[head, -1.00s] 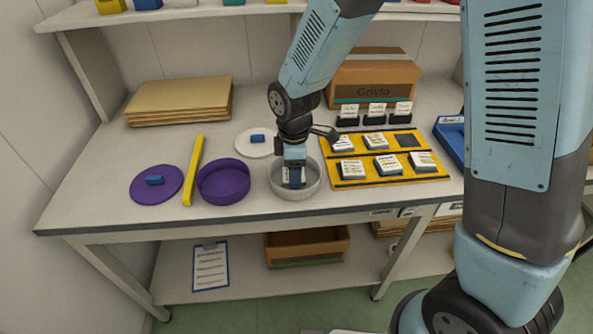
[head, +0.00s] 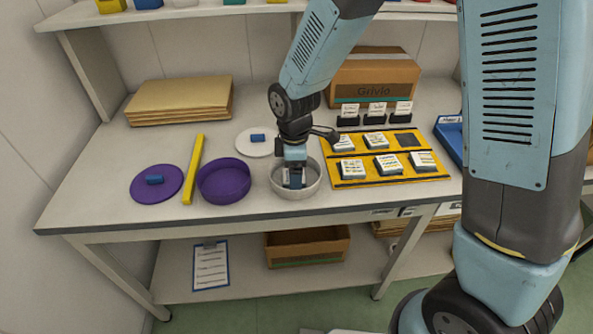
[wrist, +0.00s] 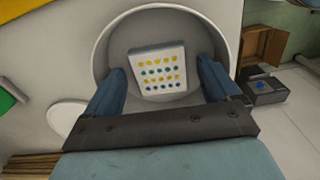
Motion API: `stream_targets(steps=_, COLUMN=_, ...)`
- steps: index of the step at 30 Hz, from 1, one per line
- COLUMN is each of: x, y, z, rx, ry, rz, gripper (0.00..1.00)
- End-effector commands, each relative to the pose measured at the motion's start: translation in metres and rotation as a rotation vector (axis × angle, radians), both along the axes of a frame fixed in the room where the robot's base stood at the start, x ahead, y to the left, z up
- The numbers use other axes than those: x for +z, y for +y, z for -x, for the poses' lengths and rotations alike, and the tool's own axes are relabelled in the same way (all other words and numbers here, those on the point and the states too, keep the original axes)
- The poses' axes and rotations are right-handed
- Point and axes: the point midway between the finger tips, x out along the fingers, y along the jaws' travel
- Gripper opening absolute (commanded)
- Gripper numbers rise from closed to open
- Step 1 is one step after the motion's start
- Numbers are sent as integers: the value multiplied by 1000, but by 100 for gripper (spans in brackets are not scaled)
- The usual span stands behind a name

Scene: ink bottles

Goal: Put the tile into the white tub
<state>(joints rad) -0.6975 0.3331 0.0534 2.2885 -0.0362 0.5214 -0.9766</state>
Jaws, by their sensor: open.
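The white tub (head: 297,193) stands near the table's front edge, right of the purple tub, and its wall (wrist: 222,32) rings the wrist view. The tile (wrist: 158,68), white with rows of yellow, teal and blue dots, is inside it, slightly turned. My gripper (wrist: 160,70) reaches down into the tub with its fingers open, one on each side of the tile with gaps showing. In the head view, my gripper (head: 294,181) and the tub wall hide the tile.
A purple tub (head: 224,184) stands left of the white tub. A purple lid (head: 147,190), yellow bar (head: 194,172) and white lid (head: 247,147) lie nearby. A yellow rack (head: 352,184) with several tiles and one bare slot is close on the right. A carton (head: 380,72) stands behind.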

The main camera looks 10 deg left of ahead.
Motion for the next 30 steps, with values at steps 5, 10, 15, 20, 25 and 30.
stream_targets(steps=5, x=21, y=0, z=-1, rx=-2, ry=-3, rz=-4, gripper=89)
stream_targets(steps=10, x=53, y=0, z=-1, rx=-1, ry=-3, rz=-4, gripper=89)
stream_targets(steps=15, x=84, y=0, z=-1, rx=-1, ry=-4, rz=-4, gripper=89)
stream_targets(steps=20, x=106, y=0, z=-1, rx=-1, ry=-2, rz=-1, gripper=89)
stream_targets(steps=25, x=117, y=0, z=-1, rx=-2, ry=-1, rz=-1, gripper=89)
stream_targets(steps=30, x=119, y=0, z=-1, rx=-2, ry=0, rz=0, gripper=89)
